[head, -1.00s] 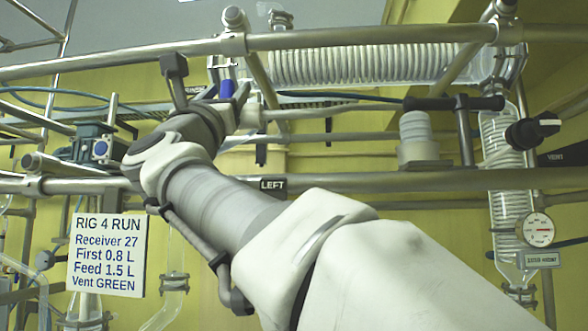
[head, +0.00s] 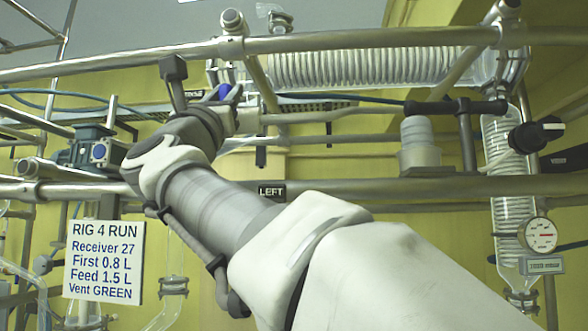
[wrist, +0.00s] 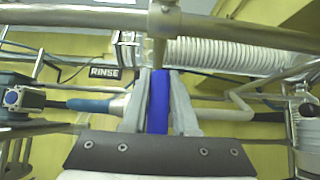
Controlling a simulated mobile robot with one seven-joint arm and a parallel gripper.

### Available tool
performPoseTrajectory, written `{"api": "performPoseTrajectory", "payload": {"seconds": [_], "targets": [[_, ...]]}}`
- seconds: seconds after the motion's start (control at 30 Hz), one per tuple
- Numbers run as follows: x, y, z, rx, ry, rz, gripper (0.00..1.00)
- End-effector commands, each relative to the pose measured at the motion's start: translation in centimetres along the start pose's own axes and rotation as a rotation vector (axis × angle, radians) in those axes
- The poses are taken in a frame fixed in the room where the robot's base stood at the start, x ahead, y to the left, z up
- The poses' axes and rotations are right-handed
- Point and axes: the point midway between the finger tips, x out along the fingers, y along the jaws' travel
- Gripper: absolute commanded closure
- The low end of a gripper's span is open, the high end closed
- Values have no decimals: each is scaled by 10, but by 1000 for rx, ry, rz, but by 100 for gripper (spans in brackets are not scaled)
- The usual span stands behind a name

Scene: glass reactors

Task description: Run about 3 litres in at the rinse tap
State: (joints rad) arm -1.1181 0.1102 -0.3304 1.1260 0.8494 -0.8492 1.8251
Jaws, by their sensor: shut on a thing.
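The rinse tap's blue handle (wrist: 158,100) stands between my two grey fingers in the wrist view, beside a black "RINSE" label (wrist: 104,72). My gripper (wrist: 158,104) is shut on this handle. In the head view the gripper (head: 230,95) is up at the rig's upper left, and only a small part of the blue handle (head: 224,91) shows beside a finger. The tap's body and outlet are mostly hidden by my gripper. I cannot see any water flow or a readable level.
Steel rails (head: 370,38) run above and below my arm. A coiled glass condenser (head: 370,66) lies behind the upper rail, with a vertical coil (head: 505,195) and gauge (head: 539,235) at right. A sign (head: 104,260) reads "First 0.8 L", "Feed 1.5 L".

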Motion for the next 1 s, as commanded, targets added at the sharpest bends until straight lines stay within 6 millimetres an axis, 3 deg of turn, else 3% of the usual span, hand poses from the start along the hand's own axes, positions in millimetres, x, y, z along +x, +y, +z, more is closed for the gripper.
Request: {"api": "performPoseTrajectory", "payload": {"seconds": [0.47,1.0], "targets": [[-1,1,-1,-79,0,77,100],[0,11,-1,-424,1,417,100]]}}
